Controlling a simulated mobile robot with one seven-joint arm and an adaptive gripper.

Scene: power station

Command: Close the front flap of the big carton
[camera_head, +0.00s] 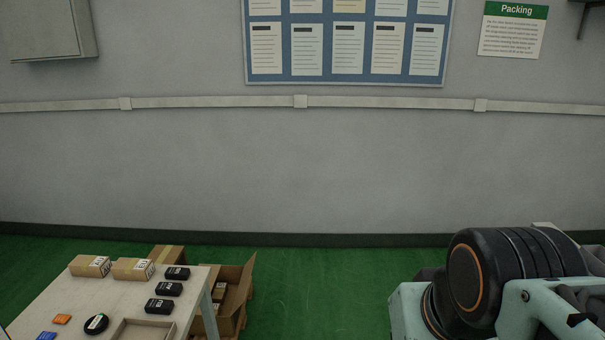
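An open brown carton (234,307) stands on the green floor behind and to the right of the table, in the lower left of the head view. A raised flap (247,277) sticks up at its right side. Dark items with pale labels show inside it. The table's edge and leg hide part of it, so I cannot tell which flap is the front one. My arm shows at the lower right, well apart from the carton. My gripper is outside the picture.
A pale table (90,291) holds small brown boxes (132,269), several black boxes (169,289), a black round item (96,324), an orange item (62,319) and a tray (146,331). Another brown box (168,255) stands behind it. The green floor (320,290) is clear between carton and arm.

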